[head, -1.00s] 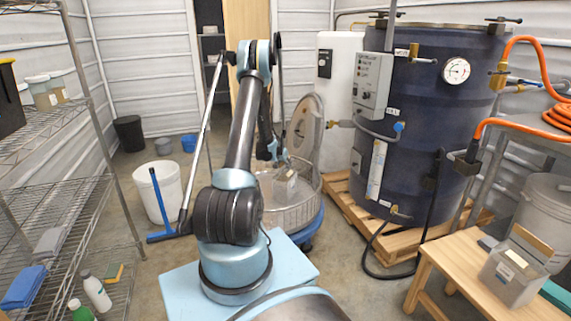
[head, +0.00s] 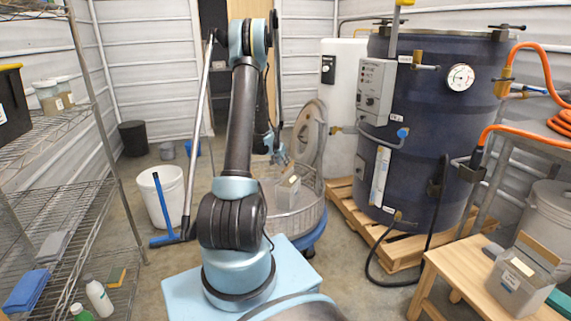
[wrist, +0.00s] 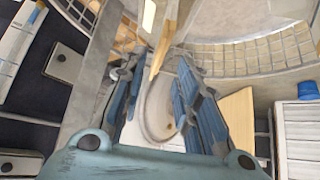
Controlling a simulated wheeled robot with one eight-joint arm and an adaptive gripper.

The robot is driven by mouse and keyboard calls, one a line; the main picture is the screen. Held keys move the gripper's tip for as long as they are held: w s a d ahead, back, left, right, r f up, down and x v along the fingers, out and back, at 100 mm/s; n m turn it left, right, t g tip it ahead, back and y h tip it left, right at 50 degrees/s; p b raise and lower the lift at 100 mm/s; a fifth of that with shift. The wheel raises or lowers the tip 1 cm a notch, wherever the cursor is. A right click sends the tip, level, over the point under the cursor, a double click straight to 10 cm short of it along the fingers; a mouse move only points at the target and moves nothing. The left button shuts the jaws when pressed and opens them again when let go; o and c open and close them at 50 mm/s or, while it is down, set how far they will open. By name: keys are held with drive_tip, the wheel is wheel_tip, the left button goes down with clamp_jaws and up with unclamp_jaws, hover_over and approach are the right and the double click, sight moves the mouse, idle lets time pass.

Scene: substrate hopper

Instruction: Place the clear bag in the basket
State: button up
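The clear bag (head: 288,189), with a pale label, is in the round wire basket (head: 297,222). The basket stands on a blue wheeled base, with its round lid raised behind. My gripper (head: 280,158) is just above the bag. In the wrist view, my gripper's blue fingers (wrist: 158,100) are spread apart with nothing clamped between them. The bag's tan top strip (wrist: 164,48) shows just beyond the fingertips, and the wire basket (wrist: 255,55) curves behind it. The bag's lower part is hard to make out.
A dark blue tank (head: 430,130) on a pallet is right of the basket. A white bucket (head: 165,198) and a blue-headed squeegee (head: 172,238) are left. A wire shelf (head: 60,205) lines the left wall.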

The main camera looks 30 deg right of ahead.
drive_tip(key=s+a+r+n+y, duration=0.15)
drive_tip(key=s+a+r, duration=0.35)
drive_tip(key=a, duration=0.5)
drive_tip(key=s+a+r+n+y, duration=0.1)
drive_tip(key=s+a+r+n, duration=0.15)
drive_tip(key=a+r, duration=0.55)
drive_tip(key=s+a+r+n+y, duration=0.1)
drive_tip(key=s+a+r, duration=0.35)
drive_tip(key=a, duration=0.65)
drive_tip(key=s+a+f+n+g+y, duration=0.1)
drive_tip(key=s+a+n, duration=0.2)
drive_tip(key=s+a, duration=0.6)
drive_tip(key=s+a+f+n+g+y, duration=0.1)
drive_tip(key=s+a+f+n+y, duration=0.1)
drive_tip(key=s+a, duration=0.8)
drive_tip(key=s+n, duration=0.1)
drive_tip(key=s, duration=0.6)
drive_tip(key=shift+s+n, duration=0.35)
drive_tip(key=shift+n, duration=0.05)
drive_tip(key=shift+s+r, duration=0.3)
drive_tip(key=shift+s, duration=0.15)
